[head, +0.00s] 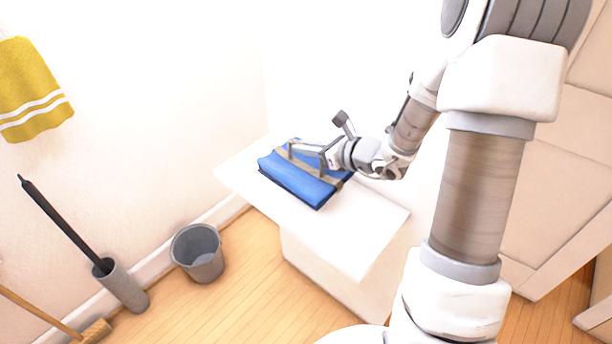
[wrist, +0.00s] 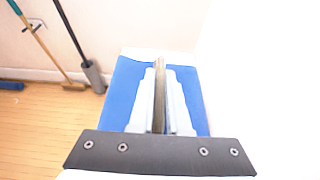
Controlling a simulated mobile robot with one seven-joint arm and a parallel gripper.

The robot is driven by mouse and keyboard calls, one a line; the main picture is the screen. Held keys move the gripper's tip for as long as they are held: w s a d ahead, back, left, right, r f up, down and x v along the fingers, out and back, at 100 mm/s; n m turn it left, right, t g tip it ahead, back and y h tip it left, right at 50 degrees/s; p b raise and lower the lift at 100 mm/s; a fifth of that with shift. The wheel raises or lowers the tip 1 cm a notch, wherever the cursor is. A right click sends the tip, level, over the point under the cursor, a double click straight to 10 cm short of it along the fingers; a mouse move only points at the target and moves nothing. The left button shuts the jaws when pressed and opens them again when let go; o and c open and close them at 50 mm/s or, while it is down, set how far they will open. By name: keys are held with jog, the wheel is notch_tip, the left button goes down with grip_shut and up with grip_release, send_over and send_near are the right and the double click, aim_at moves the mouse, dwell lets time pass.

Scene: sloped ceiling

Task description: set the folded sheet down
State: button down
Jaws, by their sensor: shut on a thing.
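The folded sheet (head: 301,181) is blue with tan bands across it. In the head view it is over the white table top (head: 365,230), near its back; I cannot tell whether it rests on the surface or is just above it. My gripper (head: 300,157) comes from the right and is shut on the sheet's tan band. In the wrist view the two pale fingers (wrist: 160,105) close on the band, with the blue sheet (wrist: 122,92) spread to both sides. The sheet's far side is partly hidden by my gripper.
The front right part of the table top is bare. On the floor to the left stand a grey bucket (head: 198,254) and a grey holder (head: 124,287) with a dark handle. A broom (head: 92,331) is at lower left. A yellow towel (head: 33,90) hangs on the wall.

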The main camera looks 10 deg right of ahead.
aim_at(305, 167)
jog(key=shift+f+b, duration=0.6)
jog(key=shift+f, duration=2.35)
jog(key=shift+f, duration=0.15)
jog(key=c, duration=1.3)
grip_release()
jog(key=shift+f, duration=0.1)
jog(key=shift+c, duration=0.2)
jog(key=o, duration=0.5)
jog(key=shift+c, duration=0.2)
